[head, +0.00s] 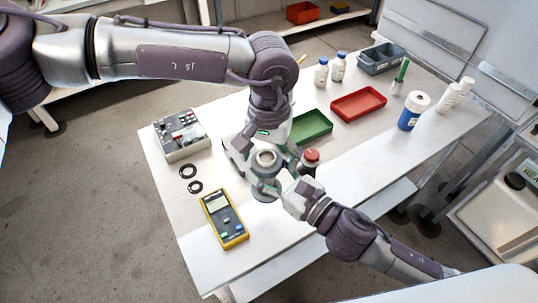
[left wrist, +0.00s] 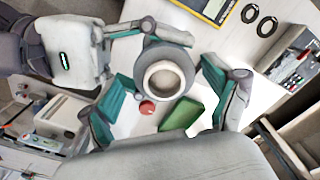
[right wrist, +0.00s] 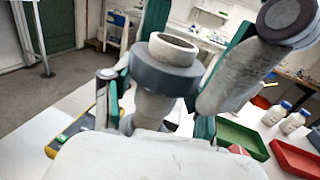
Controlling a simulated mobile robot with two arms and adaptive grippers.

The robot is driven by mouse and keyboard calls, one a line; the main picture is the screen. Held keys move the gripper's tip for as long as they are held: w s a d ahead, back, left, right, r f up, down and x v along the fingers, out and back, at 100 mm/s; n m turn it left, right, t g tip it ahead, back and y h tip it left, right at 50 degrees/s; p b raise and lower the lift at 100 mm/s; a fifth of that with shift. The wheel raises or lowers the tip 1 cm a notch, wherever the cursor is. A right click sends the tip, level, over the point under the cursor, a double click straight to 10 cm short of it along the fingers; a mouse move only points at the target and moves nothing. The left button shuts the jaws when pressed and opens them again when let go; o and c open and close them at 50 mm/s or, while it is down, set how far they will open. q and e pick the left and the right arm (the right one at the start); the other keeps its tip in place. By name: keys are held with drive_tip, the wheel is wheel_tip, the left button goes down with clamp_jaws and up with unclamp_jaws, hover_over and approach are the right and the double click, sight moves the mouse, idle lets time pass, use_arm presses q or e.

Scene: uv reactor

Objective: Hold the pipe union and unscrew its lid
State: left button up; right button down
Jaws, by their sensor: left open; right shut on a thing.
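The pipe union (head: 264,166) is a grey upright fitting with a wide dark collar and a pale open ring on top. My right gripper (head: 275,188) is shut on its lower body and holds it over the table. The collar also shows in the right wrist view (right wrist: 165,75), with the narrower body below it. My left gripper (head: 258,150) is open, coming from the far side at the union's upper part. In the left wrist view its teal-padded fingers (left wrist: 168,100) stand apart around the union (left wrist: 165,80). Contact between these fingers and the collar cannot be made out.
On the white table (head: 310,215), a yellow multimeter (head: 225,219), two black rings (head: 188,171) and a control box (head: 181,135) lie left. A red-topped object (head: 311,156) stands close right of the union. Green (head: 313,127) and red (head: 358,104) trays sit behind. The front right is clear.

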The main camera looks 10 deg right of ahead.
use_arm(q)
wheel_tip(320, 180, up, 4)
drive_tip(key=shift+w+r, duration=0.1)
drive_tip(key=shift+r, duration=0.2)
drive_tip(key=shift+c, duration=0.5)
drive_tip(key=shift+s+r+m, duration=0.25)
drive_tip(key=shift+r+m, duration=0.7)
drive_tip(key=shift+m, duration=0.25)
drive_tip(key=shift+w+a+r+m, duration=0.1)
drive_tip(key=shift+a+r+m, duration=0.05)
drive_tip(key=shift+r+m, duration=0.5)
drive_tip(key=shift+f, duration=0.2)
wheel_tip(320, 180, down, 7)
drive_tip(key=shift+a+f, duration=0.1)
drive_tip(key=shift+f, duration=0.05)
